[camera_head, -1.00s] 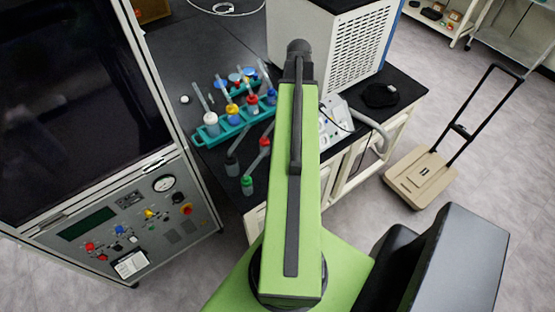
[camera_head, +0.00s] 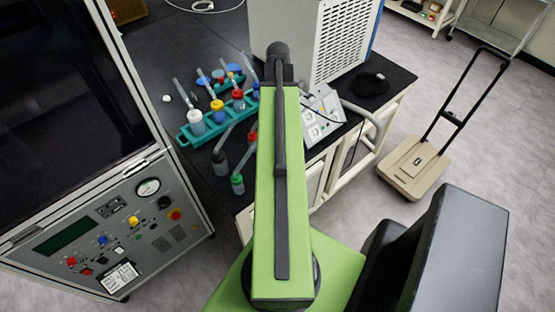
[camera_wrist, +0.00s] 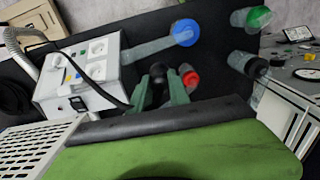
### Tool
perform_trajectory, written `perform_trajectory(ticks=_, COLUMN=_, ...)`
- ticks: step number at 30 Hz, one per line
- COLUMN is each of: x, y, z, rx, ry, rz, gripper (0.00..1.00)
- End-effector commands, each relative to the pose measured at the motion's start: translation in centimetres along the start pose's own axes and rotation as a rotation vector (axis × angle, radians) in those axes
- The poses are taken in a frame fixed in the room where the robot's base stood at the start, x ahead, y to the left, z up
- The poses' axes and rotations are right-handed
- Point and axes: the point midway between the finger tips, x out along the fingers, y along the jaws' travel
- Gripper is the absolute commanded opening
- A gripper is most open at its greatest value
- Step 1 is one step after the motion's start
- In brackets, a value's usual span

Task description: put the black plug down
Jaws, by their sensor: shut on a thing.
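My gripper (camera_wrist: 160,94) shows in the wrist view as two green fingers. They are shut on a small dark thing, the black plug (camera_wrist: 158,73), which is mostly hidden between them. A black cable (camera_wrist: 104,92) runs from the white socket box (camera_wrist: 92,66) toward the fingers. The plug is near the box's right side in that view, above the dark bench; its exact height cannot be told. In the head view my arm hides the gripper and plug, and the socket box (camera_head: 322,115) stands just right of the arm.
Bottles with coloured caps stand around a teal rack (camera_head: 190,138) on the dark bench (camera_head: 200,60), left of my arm. A white vented machine (camera_head: 335,45) stands behind. A control cabinet (camera_head: 75,240) is at left. A beige trolley (camera_head: 412,168) stands on the floor at right.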

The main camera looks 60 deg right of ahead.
Motion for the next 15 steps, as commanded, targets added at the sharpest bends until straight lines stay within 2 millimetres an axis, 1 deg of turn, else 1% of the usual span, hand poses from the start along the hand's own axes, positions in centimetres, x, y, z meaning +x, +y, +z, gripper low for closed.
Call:
perform_trajectory(ticks=2, x=1.0, y=0.0, z=0.0, rx=0.000, ry=0.000, rz=0.000, gripper=0.00)
perform_trajectory(ticks=5, x=3.1, y=0.0, z=0.0, rx=0.001, ry=0.000, rz=0.000, gripper=0.00)
perform_trajectory(ticks=9, x=7.0, y=0.1, z=0.0, rx=0.001, ry=0.000, rz=0.000, gripper=0.00)
perform_trajectory(ticks=15, x=12.3, y=0.1, z=0.0, rx=0.001, ry=0.000, rz=0.000, gripper=0.00)
